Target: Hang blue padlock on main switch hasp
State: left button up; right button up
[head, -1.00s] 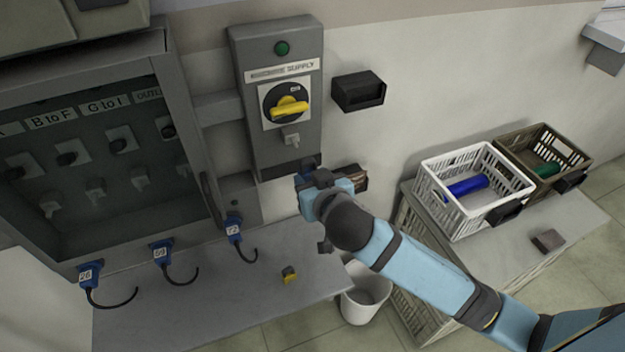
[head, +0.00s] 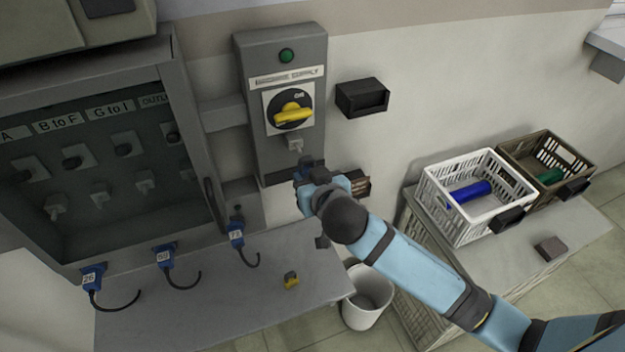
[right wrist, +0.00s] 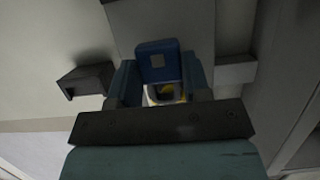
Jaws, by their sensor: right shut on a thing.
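The main switch panel (head: 262,150) is a grey box on the wall with a yellow rotary handle (head: 292,115). Its small grey hasp (head: 295,145) sits just under the handle. My right gripper (head: 310,173) is just below the hasp, at the panel's lower end. It is shut on the blue padlock (right wrist: 157,62), which shows between its fingers in the right wrist view. In the head view the padlock is mostly hidden by the gripper. Whether the shackle touches the hasp cannot be told. A bit of yellow shows past the padlock in the wrist view. My left gripper is not in view.
Several numbered blue tags with dark hooks (head: 165,255) hang along the open cabinet's (head: 185,130) lower edge. A black holder (head: 362,97) juts from the wall right of the panel. A shelf (head: 200,310) with a small yellow item (head: 291,280) lies below. Crates (head: 440,205) stand at right.

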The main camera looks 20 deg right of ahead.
aim_at(305, 166)
jog(key=shift+w, duration=1.7)
jog(key=shift+w, duration=0.3)
jog(key=shift+w+p, duration=0.3)
jog(key=shift+w, duration=0.5)
jog(key=shift+a+f, duration=0.1)
jog(key=shift+f, duration=0.4)
dwell(0.4)
jog(key=o, duration=1.1)
